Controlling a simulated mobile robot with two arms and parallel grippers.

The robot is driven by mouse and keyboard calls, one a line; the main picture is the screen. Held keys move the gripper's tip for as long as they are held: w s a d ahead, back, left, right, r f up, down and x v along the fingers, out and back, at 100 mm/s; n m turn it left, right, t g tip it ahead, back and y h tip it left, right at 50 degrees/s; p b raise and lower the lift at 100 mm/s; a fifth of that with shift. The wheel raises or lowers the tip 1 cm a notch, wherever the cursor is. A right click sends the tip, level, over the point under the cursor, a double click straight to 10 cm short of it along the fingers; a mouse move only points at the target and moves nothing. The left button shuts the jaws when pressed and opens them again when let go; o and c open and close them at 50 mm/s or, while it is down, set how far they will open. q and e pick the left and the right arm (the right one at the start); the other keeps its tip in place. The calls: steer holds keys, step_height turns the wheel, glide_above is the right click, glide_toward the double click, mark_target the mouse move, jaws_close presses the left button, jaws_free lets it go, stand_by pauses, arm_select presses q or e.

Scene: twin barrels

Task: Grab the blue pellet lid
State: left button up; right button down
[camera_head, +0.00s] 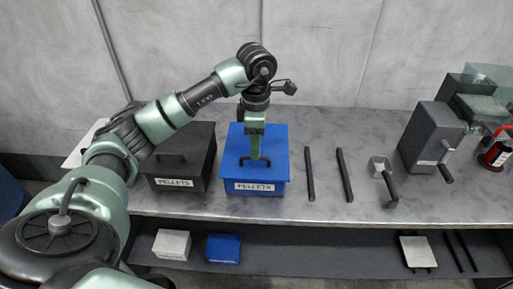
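The blue pellet lid (279,150) sits closed on top of the blue box labelled "PELLETS" (256,187) on the metal bench. A dark handle (245,159) stands on the lid. My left gripper (255,158) points down over the lid, with its fingertips at the handle. The fingers are seen edge-on, so I cannot tell whether they are open or shut on the handle. My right gripper is not in view.
A dark pellets box (184,160) stands close to the left of the blue one. Two black rods (327,174) and a hand tool (383,178) lie to the right. A grey crank machine (428,140) and red can (496,152) stand farther right. A lower shelf holds small boxes (222,247).

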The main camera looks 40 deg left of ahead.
mark_target(273, 164)
arm_select(q)
steer(key=f, duration=0.1)
steer(key=f+p, duration=0.1)
steer(key=f, duration=0.1)
steer(key=f+p, duration=0.1)
steer(key=shift+a+f, duration=0.25)
steer(key=shift+f, duration=0.55)
jaws_close()
steer(key=shift+w, duration=0.1)
stand_by(0.6)
